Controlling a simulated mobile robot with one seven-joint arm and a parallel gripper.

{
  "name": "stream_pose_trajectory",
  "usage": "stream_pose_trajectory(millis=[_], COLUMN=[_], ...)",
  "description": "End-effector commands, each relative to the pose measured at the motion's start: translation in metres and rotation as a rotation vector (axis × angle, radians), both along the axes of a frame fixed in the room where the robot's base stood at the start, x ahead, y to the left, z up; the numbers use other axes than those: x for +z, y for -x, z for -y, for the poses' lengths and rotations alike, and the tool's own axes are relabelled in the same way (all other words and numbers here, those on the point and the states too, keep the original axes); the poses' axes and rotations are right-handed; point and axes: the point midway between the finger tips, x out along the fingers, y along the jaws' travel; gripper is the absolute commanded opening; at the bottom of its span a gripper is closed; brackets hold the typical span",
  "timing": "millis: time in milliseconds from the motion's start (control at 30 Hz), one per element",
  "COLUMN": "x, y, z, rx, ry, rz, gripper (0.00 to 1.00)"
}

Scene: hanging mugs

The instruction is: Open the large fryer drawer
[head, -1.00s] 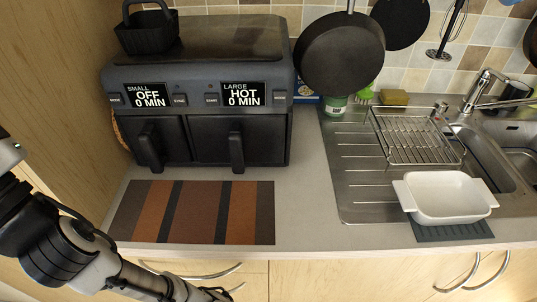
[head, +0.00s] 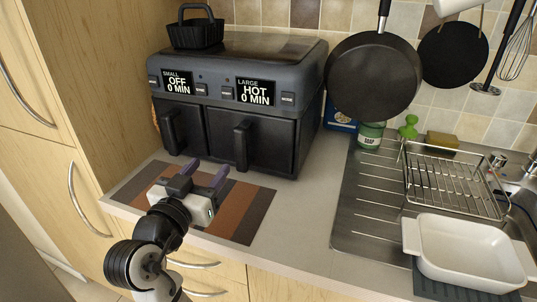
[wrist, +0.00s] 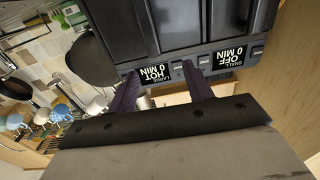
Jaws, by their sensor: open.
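The dark two-drawer air fryer (head: 285,58) stands on the counter against the tiled wall. Its large drawer (head: 270,143) is on the right, under the display reading "LARGE HOT 0 MIN", and looks shut. The large drawer's upright handle (head: 241,146) sticks out in front. The small drawer (head: 183,128) on the left, under "SMALL OFF 0 MIN", also looks shut. My gripper (head: 205,175) is open and empty over the striped mat, in front of the fryer and apart from the handle. In the wrist view, the fryer (wrist: 185,28) appears upside down beyond my open fingers (wrist: 160,88).
A striped mat (head: 248,208) lies on the counter before the fryer. A black basket (head: 194,33) sits on top of the fryer. A pan (head: 373,78) hangs to its right. A dish rack (head: 450,180) and white dish (head: 470,255) stand by the sink.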

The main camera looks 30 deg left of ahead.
Motion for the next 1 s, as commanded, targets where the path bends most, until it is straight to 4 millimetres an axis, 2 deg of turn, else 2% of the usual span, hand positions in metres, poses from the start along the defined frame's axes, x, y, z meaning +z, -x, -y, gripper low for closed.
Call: stream_pose_trajectory(millis=[100, 267, 700, 800, 1000], x=[-0.009, -0.008, -0.007, -0.007, -0.009], y=[-0.001, -0.013, -0.099, -0.115, -0.132], z=[0.004, 0.003, -0.018, -0.022, -0.027], rx=[-0.029, -0.038, -0.035, -0.035, -0.032], ry=[0.003, 0.003, 0.005, 0.005, 0.004], rz=[-0.027, -0.030, -0.030, -0.030, -0.029], gripper=[0.51, 0.51, 0.51, 0.51, 0.51])
